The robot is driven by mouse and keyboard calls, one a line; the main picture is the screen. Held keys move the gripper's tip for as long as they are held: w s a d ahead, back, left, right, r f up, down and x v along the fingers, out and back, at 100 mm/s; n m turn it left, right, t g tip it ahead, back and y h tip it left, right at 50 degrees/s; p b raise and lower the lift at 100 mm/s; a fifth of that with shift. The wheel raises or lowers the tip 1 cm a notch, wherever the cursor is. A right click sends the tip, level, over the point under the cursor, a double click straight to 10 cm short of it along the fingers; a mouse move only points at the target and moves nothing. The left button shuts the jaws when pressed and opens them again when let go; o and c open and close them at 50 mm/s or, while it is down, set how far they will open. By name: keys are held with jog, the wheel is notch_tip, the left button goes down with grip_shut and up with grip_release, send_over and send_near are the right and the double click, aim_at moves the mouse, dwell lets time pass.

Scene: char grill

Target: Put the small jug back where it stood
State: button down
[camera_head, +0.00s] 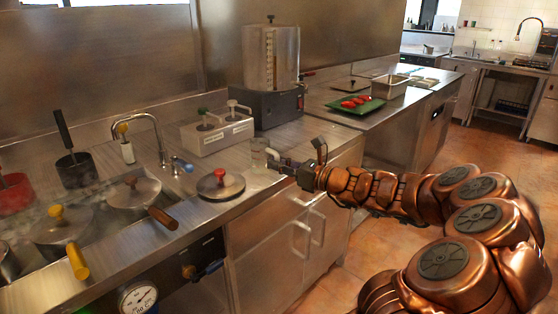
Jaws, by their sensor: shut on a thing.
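The small jug (259,151) is a small clear or grey vessel near the front edge of the steel counter (262,182). My gripper (272,160) reaches in from the right and is shut on the jug. The jug looks upright. The fingertips are small and partly hidden against it. I cannot tell whether the jug's base touches the counter.
A round steel lid with a red knob (220,182) lies close by at the left. A faucet (150,118) and lidded pots are further left. A green tray (355,104) is at right.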

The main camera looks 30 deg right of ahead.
jog(key=w+d, duration=0.4)
jog(key=w, duration=0.1)
jog(key=w+d+f+p, duration=0.1)
jog(key=w+d, duration=0.1)
jog(key=w, duration=0.1)
jog(key=shift+w+d, duration=0.25)
jog(key=shift+d, duration=0.15)
jog(key=shift+f, duration=1.8)
jog(key=shift+f, duration=0.15)
jog(key=c, duration=1.2)
grip_release()
